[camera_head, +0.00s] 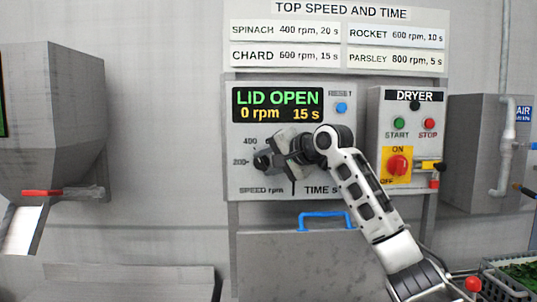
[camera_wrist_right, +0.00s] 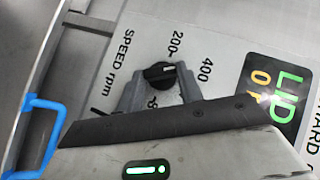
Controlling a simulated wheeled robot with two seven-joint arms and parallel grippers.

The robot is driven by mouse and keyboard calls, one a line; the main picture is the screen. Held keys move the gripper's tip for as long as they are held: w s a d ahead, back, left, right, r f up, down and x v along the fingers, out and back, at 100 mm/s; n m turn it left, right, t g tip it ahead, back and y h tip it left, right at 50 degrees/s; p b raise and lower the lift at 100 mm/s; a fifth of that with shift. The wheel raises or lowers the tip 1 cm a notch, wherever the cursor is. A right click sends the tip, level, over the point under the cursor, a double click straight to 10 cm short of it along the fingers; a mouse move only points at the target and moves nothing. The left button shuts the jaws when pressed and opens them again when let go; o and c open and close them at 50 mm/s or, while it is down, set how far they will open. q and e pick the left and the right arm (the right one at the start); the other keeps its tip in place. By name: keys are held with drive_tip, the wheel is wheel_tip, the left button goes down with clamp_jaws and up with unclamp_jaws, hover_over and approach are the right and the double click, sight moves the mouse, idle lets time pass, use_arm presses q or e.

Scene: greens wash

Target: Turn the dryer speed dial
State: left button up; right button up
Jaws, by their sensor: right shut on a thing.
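The dryer panel (camera_head: 355,180) has a display (camera_head: 278,104) reading LID OPEN, 0 rpm, 15 s. My right gripper (camera_head: 268,160) reaches the lower left of the panel, over the speed dial beside the 200 and 400 marks, and hides the dial in the head view. In the right wrist view, the black speed dial (camera_wrist_right: 158,73) sits between the two grey fingers of the gripper (camera_wrist_right: 158,90), which are shut on it. Its white pointer line faces roughly towards the 400 label. Part of the scale is hidden by the gripper. The left gripper is not in view.
A switch box (camera_head: 406,140) marked DRYER, with start, stop and a red ON/OFF knob (camera_head: 398,164), stands right of the panel. A blue reset button (camera_head: 341,108) is above my arm. A blue handle (camera_head: 325,216) is below the panel. A chart (camera_head: 340,12) of speeds hangs above.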

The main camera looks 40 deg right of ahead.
drive_tip(key=shift+r, duration=0.1)
idle(0.3)
drive_tip(key=o, duration=1)
drive_tip(key=shift+s, duration=0.2)
use_arm(q)
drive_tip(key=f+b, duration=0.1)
drive_tip(key=b, duration=0.3)
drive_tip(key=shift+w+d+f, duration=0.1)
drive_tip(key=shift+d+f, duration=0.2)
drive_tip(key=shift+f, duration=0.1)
use_arm(e)
drive_tip(key=v, duration=1.5)
drive_tip(key=shift+s+r, duration=0.2)
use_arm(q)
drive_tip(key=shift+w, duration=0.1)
